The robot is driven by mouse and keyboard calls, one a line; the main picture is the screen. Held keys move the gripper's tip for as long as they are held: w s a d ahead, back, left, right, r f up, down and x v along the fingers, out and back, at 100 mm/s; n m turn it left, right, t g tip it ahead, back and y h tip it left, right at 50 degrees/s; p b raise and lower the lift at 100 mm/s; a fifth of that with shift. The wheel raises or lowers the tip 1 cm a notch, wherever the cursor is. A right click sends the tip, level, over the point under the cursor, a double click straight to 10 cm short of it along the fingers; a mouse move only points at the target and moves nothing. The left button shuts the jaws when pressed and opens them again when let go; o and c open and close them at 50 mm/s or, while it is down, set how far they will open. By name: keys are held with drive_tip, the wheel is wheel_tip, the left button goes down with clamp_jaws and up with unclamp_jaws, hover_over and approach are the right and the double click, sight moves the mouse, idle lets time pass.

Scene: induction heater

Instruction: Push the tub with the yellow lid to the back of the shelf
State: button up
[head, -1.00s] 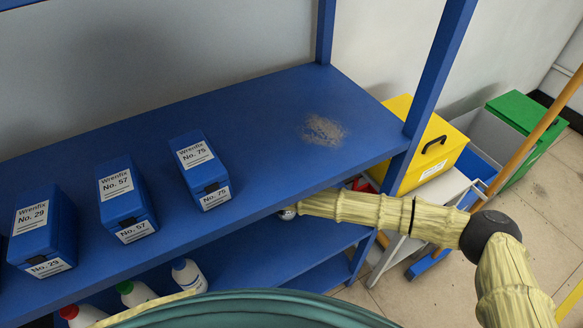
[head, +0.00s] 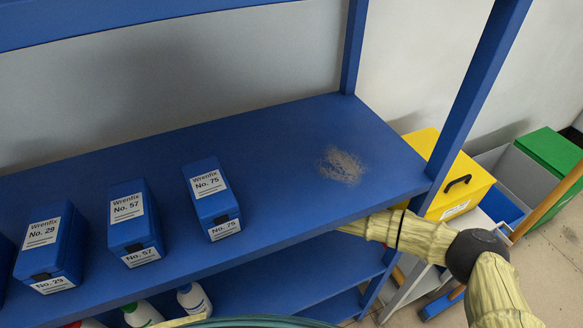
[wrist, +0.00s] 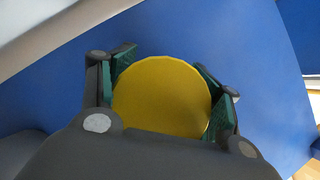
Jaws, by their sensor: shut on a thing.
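In the wrist view, the round yellow lid of the tub (wrist: 160,95) fills the space between the fingers of my gripper (wrist: 168,92). The green finger pads stand on both sides of the lid, and my gripper is shut on the tub. Blue shelf surface (wrist: 255,75) lies around it. In the head view, my arm reaches in under the upper blue shelf board (head: 290,150), which hides my gripper and the tub. The tub's side and the depth behind it are hidden.
Blue boxes labelled No. 29 (head: 45,240), No. 57 (head: 133,222) and No. 75 (head: 212,198) stand on the upper board. Bottles (head: 193,300) stand below at the front. A blue post (head: 470,110) and a yellow bin (head: 455,185) are at the right.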

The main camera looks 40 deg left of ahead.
drive_tip(key=shift+w+a+f, duration=0.1)
drive_tip(key=shift+w+a, duration=0.2)
drive_tip(key=shift+a, duration=0.25)
drive_tip(key=o, duration=1.4)
drive_tip(key=shift+a, duration=0.1)
drive_tip(key=shift+s+r, duration=0.15)
drive_tip(key=shift+r, duration=0.25)
drive_tip(key=shift+v, duration=1.15)
drive_tip(key=s+d, duration=0.1)
drive_tip(key=s, duration=0.2)
drive_tip(key=s+d, duration=0.1)
drive_tip(key=s, duration=0.3)
drive_tip(key=s+d, duration=0.2)
drive_tip(key=s, duration=0.2)
drive_tip(key=shift+s+f, duration=0.1)
drive_tip(key=shift+s, duration=0.15)
